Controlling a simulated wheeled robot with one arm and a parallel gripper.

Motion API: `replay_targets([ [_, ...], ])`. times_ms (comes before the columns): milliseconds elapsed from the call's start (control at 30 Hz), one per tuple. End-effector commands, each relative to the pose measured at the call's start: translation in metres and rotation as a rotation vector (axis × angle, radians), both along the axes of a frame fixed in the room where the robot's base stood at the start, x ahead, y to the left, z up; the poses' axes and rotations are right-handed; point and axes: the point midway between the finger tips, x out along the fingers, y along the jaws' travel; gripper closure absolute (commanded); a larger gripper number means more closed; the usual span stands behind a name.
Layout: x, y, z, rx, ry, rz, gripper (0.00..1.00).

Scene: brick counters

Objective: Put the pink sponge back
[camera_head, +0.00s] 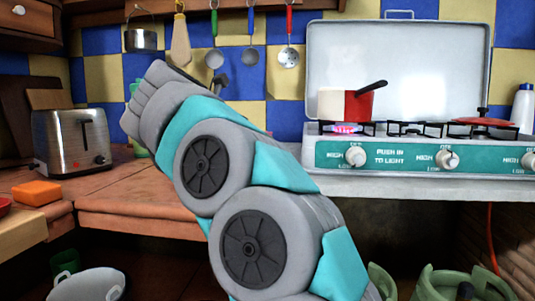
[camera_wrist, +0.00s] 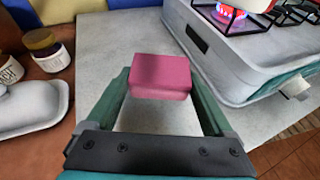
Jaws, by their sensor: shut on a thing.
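The pink sponge (camera_wrist: 160,76) shows in the wrist view as a small block between the two fingers of my gripper (camera_wrist: 162,88). The gripper is shut on it, with a finger at its left and right sides. The sponge is over a pale grey counter top (camera_wrist: 112,42); I cannot tell whether it touches the counter.
The stove (camera_head: 420,158) with a lit burner and a red pot (camera_head: 358,106) stands right of the sponge. A white butter dish (camera_wrist: 30,105) and jars (camera_wrist: 50,55) are at left in the wrist view. A toaster (camera_head: 72,140) and an orange block (camera_head: 36,193) are on the left counter.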

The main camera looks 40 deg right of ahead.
Motion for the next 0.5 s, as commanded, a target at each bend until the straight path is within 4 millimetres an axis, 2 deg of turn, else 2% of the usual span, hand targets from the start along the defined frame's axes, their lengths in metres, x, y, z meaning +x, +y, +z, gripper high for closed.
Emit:
replay_targets([
  [133,0.012,-0.005,-0.002,0.0,0.001,0.011,0.75],
  [500,0.063,-0.048,-0.008,-0.001,0.003,0.007,0.75],
])
